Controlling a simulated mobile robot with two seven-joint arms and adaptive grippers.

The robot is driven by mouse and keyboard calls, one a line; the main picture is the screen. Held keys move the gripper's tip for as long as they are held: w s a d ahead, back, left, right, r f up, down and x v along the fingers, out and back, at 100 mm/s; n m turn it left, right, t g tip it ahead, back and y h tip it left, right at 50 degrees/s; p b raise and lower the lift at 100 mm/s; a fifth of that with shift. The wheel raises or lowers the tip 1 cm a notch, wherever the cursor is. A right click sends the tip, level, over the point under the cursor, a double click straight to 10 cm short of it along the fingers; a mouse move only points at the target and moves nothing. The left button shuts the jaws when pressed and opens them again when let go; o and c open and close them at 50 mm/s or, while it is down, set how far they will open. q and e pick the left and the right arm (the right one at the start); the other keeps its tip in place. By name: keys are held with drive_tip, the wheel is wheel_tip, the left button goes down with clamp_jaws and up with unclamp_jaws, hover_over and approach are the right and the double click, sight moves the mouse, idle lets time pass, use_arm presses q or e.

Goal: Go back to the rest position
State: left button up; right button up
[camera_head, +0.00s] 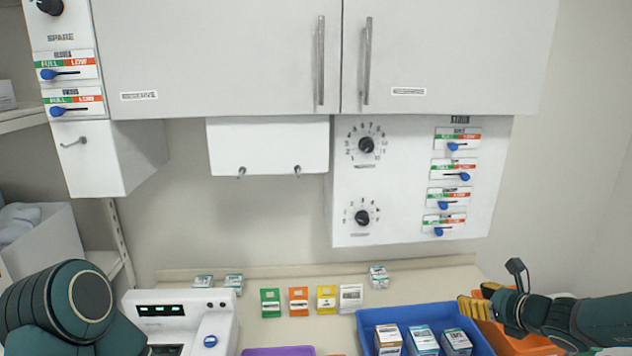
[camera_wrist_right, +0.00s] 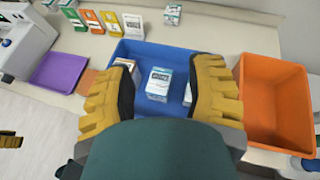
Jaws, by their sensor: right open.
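My right gripper (camera_head: 476,306) is at the lower right of the head view, above the gap between the blue crate (camera_head: 372,317) and the orange crate (camera_head: 535,344). In the right wrist view the gripper (camera_wrist_right: 166,66) has its two yellow fingers spread, with nothing held between them. Behind them a white and teal box (camera_wrist_right: 159,82) stands in the blue crate. My left arm shows at the lower left of the head view, its gripper outside that picture. A yellow finger-like part, apparently my left gripper (camera_wrist_right: 9,140), shows at the left edge of the wrist view.
Several boxes stand in the blue crate. A purple tray (camera_wrist_right: 60,73) and a white device (camera_head: 181,313) with green displays are to the left. Coloured cards and small packs line the counter's back. Wall cabinets (camera_head: 215,60) and a panel with dials (camera_head: 410,180) hang above.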

use_arm(q)
wheel_tip(320, 180, down, 9)
drive_tip(key=s+b, duration=0.1)
drive_tip(key=b, duration=0.7)
drive_tip(key=shift+d+r, duration=0.15)
drive_tip(key=shift+d, duration=0.1)
use_arm(e)
drive_tip(key=s+a+f+n+g, duration=0.3)
drive_tip(key=s+a+f+n, duration=0.5)
drive_tip(key=f, duration=0.4)
drive_tip(key=s+a+f+n+g, duration=0.3)
drive_tip(key=s+a+f+n, duration=0.5)
drive_tip(key=f+n, duration=0.3)
drive_tip(key=s+a+f+n+g, duration=0.4)
drive_tip(key=s+a+f+n, duration=0.4)
drive_tip(key=f, duration=0.6)
drive_tip(key=shift+a+f+n+h, duration=0.25)
drive_tip(key=shift+a+n, duration=0.3)
drive_tip(key=shift+n, duration=0.35)
use_arm(q)
drive_tip(key=shift+s, duration=0.1)
